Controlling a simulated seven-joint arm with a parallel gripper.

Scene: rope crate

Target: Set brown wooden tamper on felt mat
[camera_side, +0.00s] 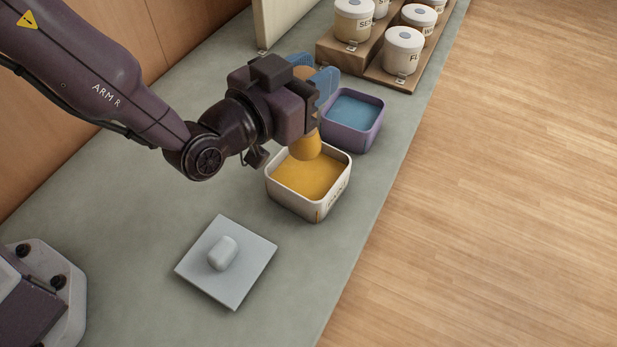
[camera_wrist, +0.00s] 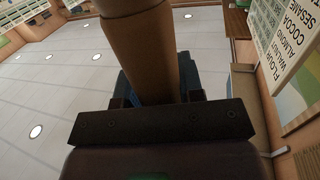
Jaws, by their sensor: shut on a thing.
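My gripper (camera_side: 315,78), with blue fingers, is shut on the brown wooden tamper (camera_wrist: 142,45). In the side view, the tamper's yellow-orange lower end (camera_side: 306,147) shows below my wrist, over the back part of a cream tub. I cannot tell whether it touches the yellow fill. Its middle is hidden behind my gripper. A pale grey square mat (camera_side: 247,272), which looks like the felt mat, lies on the counter in front of the tub. A whitish rounded block (camera_side: 223,253) sits on the mat's middle.
The cream tub (camera_side: 317,214) holds yellow fill. A purple tub (camera_side: 364,137) with blue fill stands behind it. White lidded jars (camera_side: 403,50) stand on a wooden rack (camera_side: 386,80) at the back. Bare counter surrounds the mat; its edge runs along the right.

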